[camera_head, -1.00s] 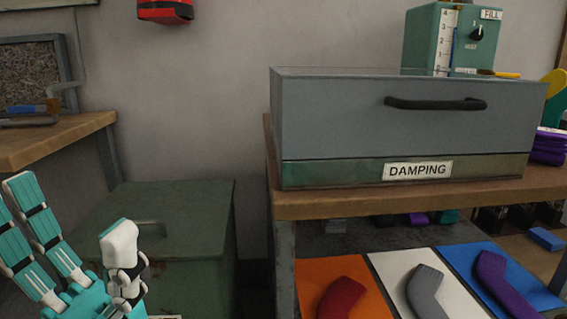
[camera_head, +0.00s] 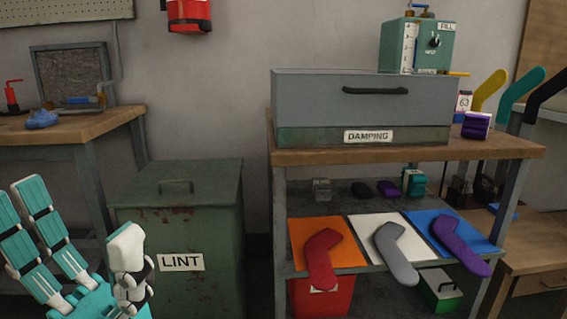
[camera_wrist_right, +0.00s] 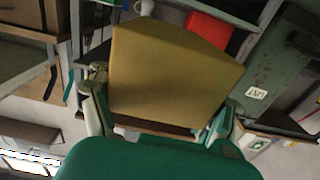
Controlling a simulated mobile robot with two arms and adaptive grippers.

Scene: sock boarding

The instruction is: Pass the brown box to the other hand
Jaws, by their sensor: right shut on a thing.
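The brown box (camera_wrist_right: 170,75) fills the middle of the right wrist view, a plain yellowish-brown block. My right gripper (camera_wrist_right: 160,120) is shut on it, with fingers at its left and right sides near its lower edge. The right gripper and the box are not in the head view. My left gripper (camera_head: 78,240), a teal and white hand, is at the lower left of the head view. Its fingers are extended and apart from the thumb, with nothing between them.
A shelf unit with a wooden top (camera_head: 400,150) holds the grey DAMPING box (camera_head: 310,100). Below lie red (camera_head: 320,260), grey (camera_head: 395,255) and purple (camera_head: 460,245) socks on coloured mats. A green LINT bin (camera_head: 190,220) stands left of it. A workbench (camera_head: 75,127) is at far left.

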